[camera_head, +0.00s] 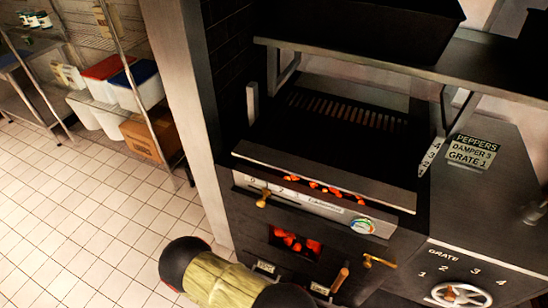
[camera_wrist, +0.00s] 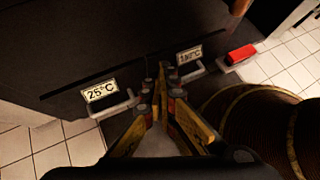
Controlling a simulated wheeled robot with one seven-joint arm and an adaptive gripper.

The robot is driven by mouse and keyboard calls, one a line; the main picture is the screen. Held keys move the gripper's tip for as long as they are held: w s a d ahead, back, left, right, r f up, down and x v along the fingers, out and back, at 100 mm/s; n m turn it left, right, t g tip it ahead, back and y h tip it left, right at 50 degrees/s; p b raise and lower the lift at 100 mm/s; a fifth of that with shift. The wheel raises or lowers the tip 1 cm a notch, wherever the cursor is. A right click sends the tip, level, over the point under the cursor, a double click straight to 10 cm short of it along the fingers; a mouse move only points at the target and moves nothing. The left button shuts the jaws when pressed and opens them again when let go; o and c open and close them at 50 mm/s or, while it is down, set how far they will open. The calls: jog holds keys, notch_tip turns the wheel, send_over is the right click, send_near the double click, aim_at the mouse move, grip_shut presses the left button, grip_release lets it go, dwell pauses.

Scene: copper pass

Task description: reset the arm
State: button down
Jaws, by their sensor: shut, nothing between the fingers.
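My gripper (camera_wrist: 160,92) shows in the wrist view, with its two yellow-and-black fingers closed together and nothing held between them. It points at the dark cabinet front (camera_wrist: 85,45), between two small labelled handles. The left label (camera_wrist: 100,91) reads 25°C; the right label (camera_wrist: 189,55) is less clear. I cannot tell whether the fingertips touch the front. In the head view, part of my arm crosses the bottom edge in front of the grill (camera_head: 316,190), and my gripper is out of sight.
Glowing coals (camera_head: 295,242) show in the grill's lower opening. A brass lever (camera_head: 378,261), a wooden handle (camera_head: 340,280) and a grate wheel (camera_head: 461,295) stick out at the front. A shelf rack with a cardboard box (camera_head: 150,136) stands left. Tiled floor (camera_head: 90,225) is clear.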

jog(key=s+d+r+m+g+y, duration=0.1)
jog(key=d+r+m+g+y, duration=0.2)
jog(key=r+m, duration=1.15)
jog(key=s+d+r+m+g+y, duration=0.1)
jog(key=d+r+m+g, duration=0.35)
jog(key=r, duration=2.15)
jog(key=s+d+r+m+t+y, duration=0.2)
jog(key=d+r+m+t, duration=0.1)
jog(key=r, duration=0.8)
jog(key=s+d+r+m+t+y, duration=0.2)
jog(key=d+r+m, duration=0.3)
jog(key=d+r, duration=0.3)
notch_tip(320, 180, up, 3)
jog(key=shift+r+t, duration=0.15)
jog(key=shift+t, duration=0.7)
jog(key=shift+s, duration=0.15)
